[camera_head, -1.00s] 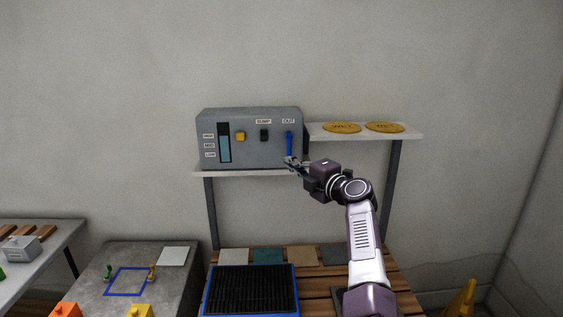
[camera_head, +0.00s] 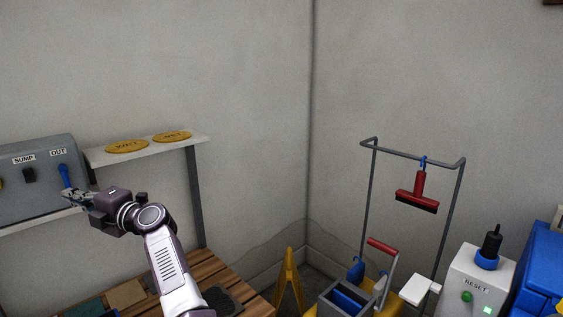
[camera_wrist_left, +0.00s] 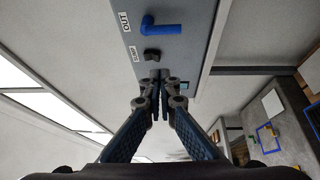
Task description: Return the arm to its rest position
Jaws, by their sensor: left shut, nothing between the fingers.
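My left gripper (camera_head: 78,197) is at the left of the head view, in front of the lower right part of the grey control box (camera_head: 38,190). Its fingers are shut with nothing between them. The blue OUT lever (camera_head: 66,176) is just above the fingertips in the head view. In the left wrist view the shut fingertips (camera_wrist_left: 160,82) point at the box. There the blue lever (camera_wrist_left: 163,29) and the dark SUMP knob (camera_wrist_left: 152,55) lie beyond the fingertips. I cannot tell whether the fingers touch the box. My right gripper is not in view.
A shelf (camera_head: 198,139) with two yellow WET discs stands beside the box. A wooden slatted bench (camera_head: 208,268) is below. To the right are a yellow floor sign (camera_head: 289,283), a mop bucket (camera_head: 345,298), a rack (camera_head: 452,215) holding a red squeegee (camera_head: 417,190), and a RESET box (camera_head: 478,280).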

